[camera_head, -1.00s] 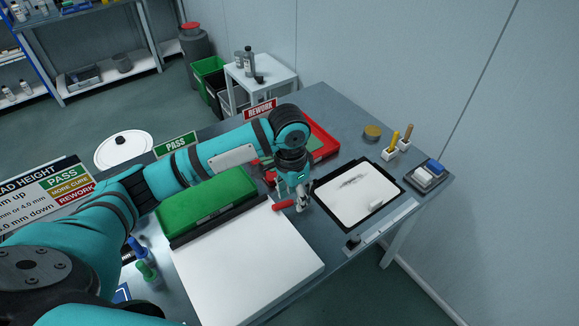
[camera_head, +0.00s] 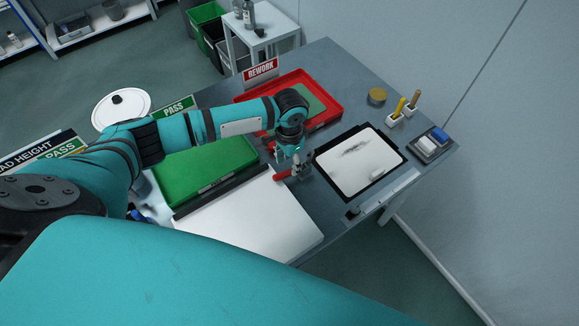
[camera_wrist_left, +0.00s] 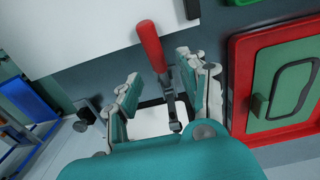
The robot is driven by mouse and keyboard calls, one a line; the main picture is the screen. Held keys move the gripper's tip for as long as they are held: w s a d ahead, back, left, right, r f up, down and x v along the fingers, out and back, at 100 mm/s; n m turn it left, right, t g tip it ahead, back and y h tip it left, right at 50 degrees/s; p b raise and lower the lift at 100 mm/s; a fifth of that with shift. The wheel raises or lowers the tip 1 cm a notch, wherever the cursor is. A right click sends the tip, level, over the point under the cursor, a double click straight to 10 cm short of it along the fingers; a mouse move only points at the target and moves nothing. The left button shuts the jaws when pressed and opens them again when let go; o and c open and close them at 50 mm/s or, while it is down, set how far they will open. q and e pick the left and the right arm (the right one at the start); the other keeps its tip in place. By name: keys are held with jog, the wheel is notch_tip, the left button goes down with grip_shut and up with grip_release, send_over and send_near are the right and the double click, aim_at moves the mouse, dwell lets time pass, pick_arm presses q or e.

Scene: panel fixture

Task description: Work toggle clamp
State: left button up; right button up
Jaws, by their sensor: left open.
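The toggle clamp's red handle (camera_head: 283,176) sticks out to the left of my left gripper (camera_head: 301,166), by the far edge of the white panel (camera_head: 245,222). In the left wrist view, the handle (camera_wrist_left: 151,46) points up and slightly left from a metal linkage (camera_wrist_left: 171,100). My left gripper (camera_wrist_left: 158,82) is open there, with one finger on each side of the handle and linkage. I cannot tell whether either finger touches. The clamp's base is mostly hidden. My right gripper is not in view.
A green tray (camera_head: 207,170) and a red tray (camera_head: 333,115) lie beyond the panel. A white board in a black frame (camera_head: 318,162) lies right of the clamp. Upright tools (camera_head: 398,107) stand further right. Bare grey tabletop (camera_head: 350,88) shows at the back.

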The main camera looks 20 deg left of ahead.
aim_at(290, 171)
pick_arm(q)
jog(key=f, duration=0.3)
jog(key=shift+s+d+f, duration=0.1)
jog(key=shift+s+f, duration=0.1)
jog(key=shift+f, duration=0.1)
jog(key=shift+w+f, duration=0.15)
jog(key=shift+f, duration=0.3)
grip_shut()
